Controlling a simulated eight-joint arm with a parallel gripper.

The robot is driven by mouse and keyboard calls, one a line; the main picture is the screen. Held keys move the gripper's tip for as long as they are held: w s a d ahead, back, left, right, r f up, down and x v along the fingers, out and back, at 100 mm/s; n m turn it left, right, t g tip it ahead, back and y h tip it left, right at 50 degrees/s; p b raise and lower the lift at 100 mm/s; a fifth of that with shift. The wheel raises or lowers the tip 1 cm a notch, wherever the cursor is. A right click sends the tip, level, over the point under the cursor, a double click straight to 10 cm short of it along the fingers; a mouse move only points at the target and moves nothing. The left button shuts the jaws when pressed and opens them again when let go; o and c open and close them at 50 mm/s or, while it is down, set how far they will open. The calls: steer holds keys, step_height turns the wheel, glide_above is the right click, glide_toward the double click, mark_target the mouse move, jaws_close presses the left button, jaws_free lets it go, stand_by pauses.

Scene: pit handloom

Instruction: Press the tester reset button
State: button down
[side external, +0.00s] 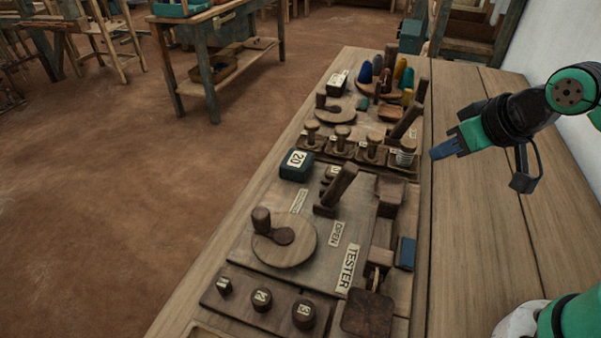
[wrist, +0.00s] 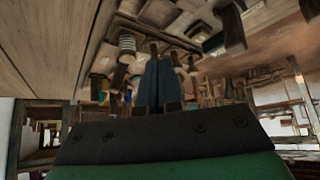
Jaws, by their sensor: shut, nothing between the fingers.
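The tester board (side external: 214,247) lies on the bench in the side view, with a "TESTER" label (side external: 347,268), an "OPEN" label (side external: 336,233), a round crank disc (side external: 284,240) and a tilted wooden lever (side external: 338,186). My gripper (side external: 434,153) is shut and empty, at the right of the bench fittings, above the planks and apart from the board. Its blue fingers (wrist: 160,85) also show together in the wrist view.
A dark teal block marked 20 (side external: 296,165) stands at the board's far left corner. Numbered knobs (side external: 262,299) sit in front. The right-hand planks (side external: 475,240) are clear.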

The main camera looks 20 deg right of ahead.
stand_by(0.6)
steer(key=m+t+y, duration=0.1)
steer(key=m+y, duration=0.2)
steer(key=m, duration=0.2)
glide_above(336, 173)
steer(key=shift+s+d, duration=0.1)
steer(key=shift+d, duration=0.15)
steer(key=shift+f, duration=0.1)
steer(key=shift+f, duration=4.35)
steer(key=shift+f, duration=0.1)
steer(key=shift+f, duration=0.35)
